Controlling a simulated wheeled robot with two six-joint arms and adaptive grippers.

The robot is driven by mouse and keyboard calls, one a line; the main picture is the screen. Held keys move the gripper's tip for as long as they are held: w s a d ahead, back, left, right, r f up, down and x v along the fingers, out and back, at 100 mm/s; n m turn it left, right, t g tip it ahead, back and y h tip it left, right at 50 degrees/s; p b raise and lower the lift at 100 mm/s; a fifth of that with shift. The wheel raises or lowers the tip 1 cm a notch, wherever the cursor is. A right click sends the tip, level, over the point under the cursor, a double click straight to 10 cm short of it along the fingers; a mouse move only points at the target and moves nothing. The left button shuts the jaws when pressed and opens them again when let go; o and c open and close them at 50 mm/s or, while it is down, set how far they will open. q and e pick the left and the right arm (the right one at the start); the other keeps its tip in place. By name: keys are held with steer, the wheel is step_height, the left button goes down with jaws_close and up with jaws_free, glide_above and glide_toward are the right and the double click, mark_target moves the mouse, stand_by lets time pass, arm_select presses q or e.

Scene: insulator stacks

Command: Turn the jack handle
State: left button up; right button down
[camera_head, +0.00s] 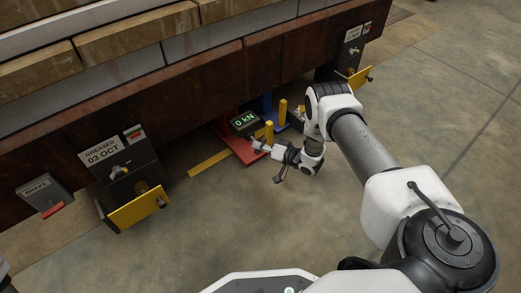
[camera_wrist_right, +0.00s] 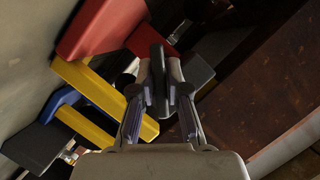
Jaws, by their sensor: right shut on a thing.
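My right gripper (camera_head: 262,147) is low on the floor side of the dark red beam, at the red jack (camera_head: 238,150). In the right wrist view, its fingers (camera_wrist_right: 160,92) are closed on a dark upright bar, the jack handle (camera_wrist_right: 157,62). In the head view, the gripper hides the handle. A display (camera_head: 244,121) reading "0 kN" sits by the red jack. A yellow post (camera_head: 269,132) stands beside the gripper. My left gripper is not in view.
A blue jack part (camera_head: 267,104) and another yellow post (camera_head: 283,111) stand just behind. Dark boxes with yellow plates, one labelled "GREASED 03 OCT" (camera_head: 119,160), flank the beam (camera_head: 190,90). The concrete floor (camera_head: 240,220) in front is clear.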

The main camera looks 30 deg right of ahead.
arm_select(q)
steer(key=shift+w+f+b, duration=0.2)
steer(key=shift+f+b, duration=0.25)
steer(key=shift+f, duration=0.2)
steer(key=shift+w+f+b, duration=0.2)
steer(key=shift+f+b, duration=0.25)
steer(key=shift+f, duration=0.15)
arm_select(e)
steer(key=shift+m+t+y, duration=0.3)
steer(key=shift+m+y, duration=0.2)
steer(key=shift+m, duration=0.6)
steer(key=c, duration=1.2)
jaws_free()
steer(key=v, duration=1.2)
